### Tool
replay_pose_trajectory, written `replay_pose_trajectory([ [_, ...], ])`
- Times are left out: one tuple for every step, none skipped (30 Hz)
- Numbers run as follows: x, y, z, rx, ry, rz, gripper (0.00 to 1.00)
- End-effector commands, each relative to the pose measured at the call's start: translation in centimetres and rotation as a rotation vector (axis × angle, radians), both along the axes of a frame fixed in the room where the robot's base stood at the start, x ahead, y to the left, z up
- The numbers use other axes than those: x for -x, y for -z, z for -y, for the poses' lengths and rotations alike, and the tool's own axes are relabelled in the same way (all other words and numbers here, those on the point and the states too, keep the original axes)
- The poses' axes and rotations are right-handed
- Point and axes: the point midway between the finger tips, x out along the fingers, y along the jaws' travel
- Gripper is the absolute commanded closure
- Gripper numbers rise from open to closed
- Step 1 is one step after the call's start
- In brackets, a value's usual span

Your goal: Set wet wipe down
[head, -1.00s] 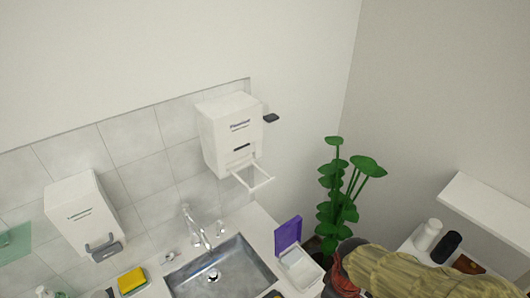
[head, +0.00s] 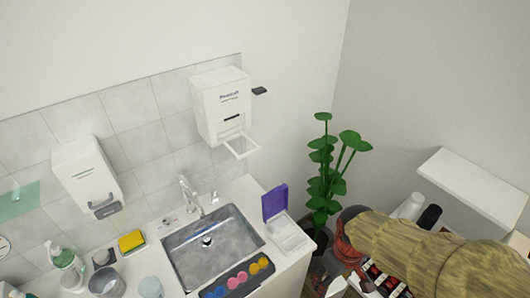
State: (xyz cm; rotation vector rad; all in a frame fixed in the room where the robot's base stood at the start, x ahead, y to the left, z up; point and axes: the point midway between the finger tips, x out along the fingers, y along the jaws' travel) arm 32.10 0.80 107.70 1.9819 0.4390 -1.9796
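I cannot make out a wet wipe for sure. An open white box with a raised purple lid (head: 275,202) stands on the counter, right of the sink; its contents are unclear. A tan-sleeved arm (head: 410,255), seemingly mine, reaches in from the lower right. Its dark reddish end (head: 350,232) is to the right of the box and apart from it. I see no gripper fingers there, so what it may hold is hidden. A small white thing (head: 337,287) shows below the arm, too cut off to name.
The sink (head: 210,245) has a tap (head: 190,195) behind it and a tray of coloured round things (head: 238,279) in front. A yellow sponge (head: 131,241), soap bottle (head: 62,256) and cup (head: 106,281) stand left. A plant (head: 325,175) and white shelf (head: 470,185) are right.

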Motion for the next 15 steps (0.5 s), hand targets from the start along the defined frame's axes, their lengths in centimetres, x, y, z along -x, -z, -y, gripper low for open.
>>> replay_pose_trajectory([
  [-1.0,-0.5,0.0,0.0,0.021,0.002,0.55],
  [-1.6,-0.8,0.0,0.0,0.036,0.0,0.55],
  [-2.4,-1.1,-0.1,0.0,0.054,0.001,0.55],
  [-3.0,-1.4,-0.1,0.0,0.07,0.001,0.55],
  [-3.6,-1.6,-0.1,0.0,0.084,0.0,0.55],
  [-4.6,-1.9,-0.1,0.0,0.106,0.0,0.55],
  [-5.3,-2.1,-0.1,-0.001,0.121,0.001,0.55],
  [-6.0,-2.2,-0.1,0.0,0.138,0.0,0.55],
  [-7.1,-2.5,-0.1,0.0,0.16,0.0,0.55],
  [-8.1,-2.6,-0.1,0.0,0.179,0.0,0.55],
  [-9.0,-2.7,-0.1,0.0,0.197,0.0,0.55],
  [-10.4,-2.8,-0.1,0.0,0.223,-0.001,0.55],
  [-11.6,-2.8,-0.1,0.0,0.244,-0.001,0.55],
  [-12.7,-2.8,-0.1,0.0,0.264,-0.001,0.55],
  [-14.2,-2.6,-0.1,0.0,0.289,-0.003,0.55],
])
